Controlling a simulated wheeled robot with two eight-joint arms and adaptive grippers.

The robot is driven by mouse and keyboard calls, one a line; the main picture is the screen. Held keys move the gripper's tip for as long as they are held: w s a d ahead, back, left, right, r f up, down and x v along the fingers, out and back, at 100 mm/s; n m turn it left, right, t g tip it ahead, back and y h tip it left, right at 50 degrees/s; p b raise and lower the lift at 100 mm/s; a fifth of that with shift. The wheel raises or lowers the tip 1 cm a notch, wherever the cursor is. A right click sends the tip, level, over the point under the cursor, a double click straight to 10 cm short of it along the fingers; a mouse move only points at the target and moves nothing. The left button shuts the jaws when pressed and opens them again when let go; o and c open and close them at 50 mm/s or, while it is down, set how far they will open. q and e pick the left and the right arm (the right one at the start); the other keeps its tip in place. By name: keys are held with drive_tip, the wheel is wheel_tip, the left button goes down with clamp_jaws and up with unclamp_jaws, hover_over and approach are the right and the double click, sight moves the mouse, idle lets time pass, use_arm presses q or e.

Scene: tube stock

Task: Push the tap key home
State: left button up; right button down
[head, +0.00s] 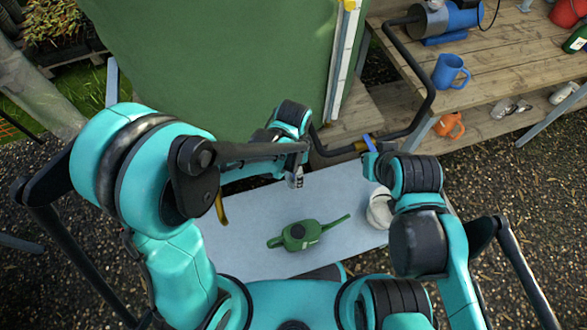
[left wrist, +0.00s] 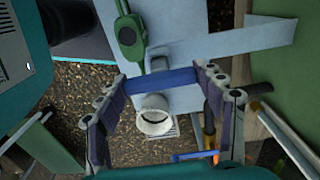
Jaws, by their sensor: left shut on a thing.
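In the left wrist view, a blue bar (left wrist: 162,78) spans between the fingertips of my left gripper (left wrist: 160,86), which is shut on it. In the head view, a brass tap fitting (head: 360,146) sits on a dark bent pipe, with a short blue key (head: 369,143) at it. The brass fitting (left wrist: 209,136) and a thin blue bar (left wrist: 192,155) show at lower right in the left wrist view. I cannot tell how the held bar relates to that key. My right gripper is not discernible.
A green watering can (head: 302,234) and a white pot (head: 379,211) stand on the pale table (head: 235,238). The dark pipe (head: 431,92) rises beside the wooden bench (head: 490,65), which holds a blue mug (head: 449,70). A green panel (head: 220,65) stands behind the table.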

use_arm(q)
drive_tip(key=shift+f+b, duration=0.7)
idle(0.8)
idle(0.4)
drive_tip(key=o, duration=1.3)
drive_tip(key=shift+c, duration=0.2)
wheel_tip(320, 180, up, 12)
